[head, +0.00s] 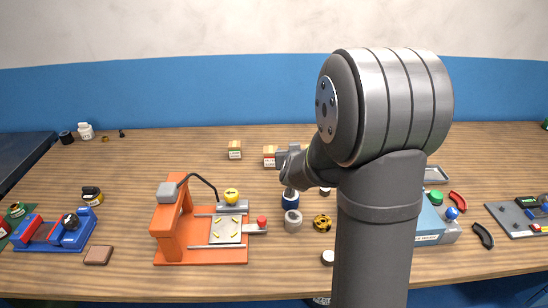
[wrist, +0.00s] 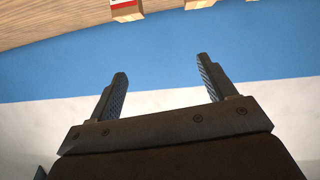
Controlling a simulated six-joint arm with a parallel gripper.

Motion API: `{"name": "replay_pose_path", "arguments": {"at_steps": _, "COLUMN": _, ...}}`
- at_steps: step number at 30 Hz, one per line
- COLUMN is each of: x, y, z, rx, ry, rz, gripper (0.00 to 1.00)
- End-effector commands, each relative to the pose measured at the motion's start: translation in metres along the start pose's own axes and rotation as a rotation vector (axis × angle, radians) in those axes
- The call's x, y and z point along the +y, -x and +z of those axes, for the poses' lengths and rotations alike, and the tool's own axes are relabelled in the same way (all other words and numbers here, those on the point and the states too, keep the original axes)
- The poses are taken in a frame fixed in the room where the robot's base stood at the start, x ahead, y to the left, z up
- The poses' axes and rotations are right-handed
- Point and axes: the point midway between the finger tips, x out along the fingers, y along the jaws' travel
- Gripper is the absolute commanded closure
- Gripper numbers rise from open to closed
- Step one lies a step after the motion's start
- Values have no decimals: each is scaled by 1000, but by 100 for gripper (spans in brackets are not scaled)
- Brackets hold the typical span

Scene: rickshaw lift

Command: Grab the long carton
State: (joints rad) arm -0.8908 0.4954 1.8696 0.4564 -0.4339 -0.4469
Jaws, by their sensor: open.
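Two small cartons stand toward the back of the table. One with a red label (head: 269,157) is partly hidden by my wrist in the head view; it also shows at the top edge of the wrist view (wrist: 127,10).
An orange press-like fixture (head: 185,225) stands front left of my arm. A grey cylinder (head: 293,221) and a yellow-black round part (head: 322,223) sit close to the arm. A blue box (head: 430,225) is at right.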

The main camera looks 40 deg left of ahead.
Motion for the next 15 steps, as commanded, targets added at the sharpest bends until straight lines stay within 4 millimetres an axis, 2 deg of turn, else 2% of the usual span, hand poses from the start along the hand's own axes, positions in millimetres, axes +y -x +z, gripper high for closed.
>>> {"name": "replay_pose_path", "arguments": {"at_steps": 1, "x": -26, "y": -2, "z": 9, "rx": -1, "ry": -17, "rz": -21, "gripper": 24}}
{"name": "replay_pose_path", "arguments": {"at_steps": 3, "x": -49, "y": -2, "z": 17, "rx": 0, "ry": -43, "rz": -36, "gripper": 24}}
{"name": "replay_pose_path", "arguments": {"at_steps": 6, "x": -72, "y": -2, "z": 26, "rx": 1, "ry": -70, "rz": -48, "gripper": 24}}
{"name": "replay_pose_path", "arguments": {"at_steps": 11, "x": -84, "y": -6, "z": 30, "rx": 3, "ry": -85, "rz": -52, "gripper": 24}}
{"name": "replay_pose_path", "arguments": {"at_steps": 15, "x": -84, "y": -26, "z": 31, "rx": 2, "ry": -86, "rz": -51, "gripper": 24}}
